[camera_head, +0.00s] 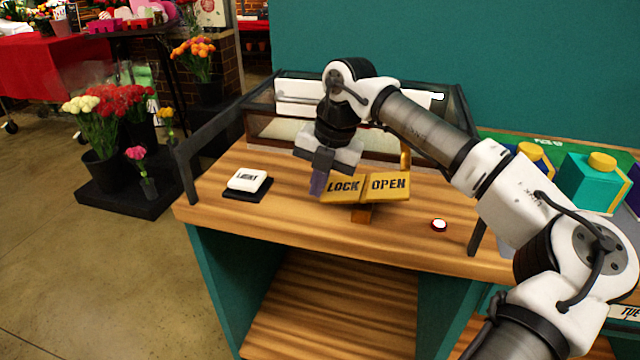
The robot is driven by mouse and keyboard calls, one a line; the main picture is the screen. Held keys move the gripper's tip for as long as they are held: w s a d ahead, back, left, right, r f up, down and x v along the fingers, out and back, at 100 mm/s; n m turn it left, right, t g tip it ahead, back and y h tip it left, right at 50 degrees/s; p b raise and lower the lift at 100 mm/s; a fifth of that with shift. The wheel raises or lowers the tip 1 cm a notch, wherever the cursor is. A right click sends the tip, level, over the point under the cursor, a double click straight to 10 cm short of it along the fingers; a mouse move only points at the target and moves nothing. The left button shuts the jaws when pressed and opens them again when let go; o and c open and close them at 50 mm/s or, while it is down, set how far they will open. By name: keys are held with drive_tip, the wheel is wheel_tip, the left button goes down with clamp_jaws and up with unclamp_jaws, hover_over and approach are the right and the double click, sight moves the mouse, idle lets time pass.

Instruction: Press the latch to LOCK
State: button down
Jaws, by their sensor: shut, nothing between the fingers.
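The latch is a yellow two-sided rocker on a wooden block. Its left half reads LOCK (343,188) and its right half reads OPEN (388,186). It stands near the front of the wooden counter (290,235). My gripper (318,184) points down, shut and empty, at the left edge of the LOCK half. Its fingers cover part of that edge. I cannot tell whether they touch the plate or are just in front of it. The two halves meet in a shallow V, and I cannot tell which is lower.
A white LIGHT switch (248,179) on a black base lies to the left. A small round button (439,224) is at the right. A glass-fronted case (285,128) stands behind my gripper. A dark rail (187,170) edges the counter's left side. Teal containers (585,183) stand right.

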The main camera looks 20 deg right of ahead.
idle(0.5)
wheel_tip(320, 180, up, 13)
drive_tip(key=w+a+p, duration=0.1)
drive_tip(key=w+a, duration=0.1)
drive_tip(key=shift+a+r+p, duration=0.2)
drive_tip(key=shift+a+p, duration=0.1)
drive_tip(key=shift+a, duration=0.1)
